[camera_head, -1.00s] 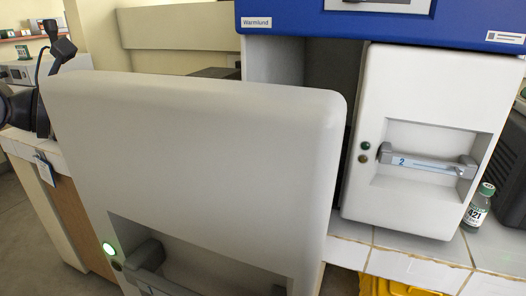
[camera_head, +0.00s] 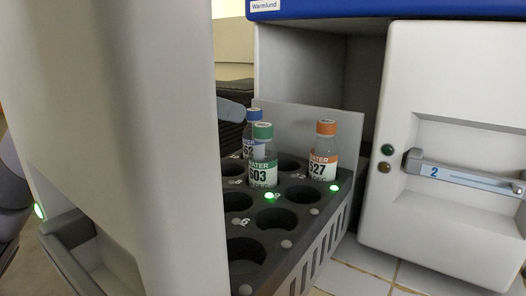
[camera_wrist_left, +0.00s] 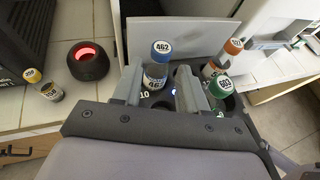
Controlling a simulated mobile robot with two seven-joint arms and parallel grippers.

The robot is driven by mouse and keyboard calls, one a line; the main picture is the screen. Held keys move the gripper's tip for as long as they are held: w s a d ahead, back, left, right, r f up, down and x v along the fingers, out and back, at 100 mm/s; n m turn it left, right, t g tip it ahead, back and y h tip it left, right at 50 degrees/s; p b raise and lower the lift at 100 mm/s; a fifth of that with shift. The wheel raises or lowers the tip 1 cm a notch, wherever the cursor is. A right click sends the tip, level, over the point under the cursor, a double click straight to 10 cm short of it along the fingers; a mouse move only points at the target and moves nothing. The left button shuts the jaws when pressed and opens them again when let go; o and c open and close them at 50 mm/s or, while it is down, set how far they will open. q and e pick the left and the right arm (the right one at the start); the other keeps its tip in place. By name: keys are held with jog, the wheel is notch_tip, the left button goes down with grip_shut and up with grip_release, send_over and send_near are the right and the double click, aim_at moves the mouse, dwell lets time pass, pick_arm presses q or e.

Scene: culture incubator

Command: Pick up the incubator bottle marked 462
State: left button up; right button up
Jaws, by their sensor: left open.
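The bottle marked 462 (camera_wrist_left: 156,72) has a blue cap and stands upright in a hole of the dark rack. In the head view this blue-capped bottle (camera_head: 254,116) is partly hidden behind the green-capped bottle. My left gripper (camera_wrist_left: 160,88) is open, with one finger on each side of the 462 bottle in the wrist view. I cannot tell whether the fingers touch it. In the head view only a grey finger part (camera_head: 234,111) of it shows, past the drawer front's edge, close to the blue-capped bottle. My right gripper is not in view.
The rack (camera_head: 318,222) sits in a pulled-out drawer behind a tall white front (camera_head: 120,120). A green-capped bottle (camera_head: 263,160) and an orange-capped bottle (camera_head: 324,150) stand near. Several holes are empty.

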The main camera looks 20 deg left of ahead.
aim_at(254, 109)
pick_arm(q)
jog(key=x, duration=0.6)
jog(key=shift+w+d, duration=0.25)
grip_shut()
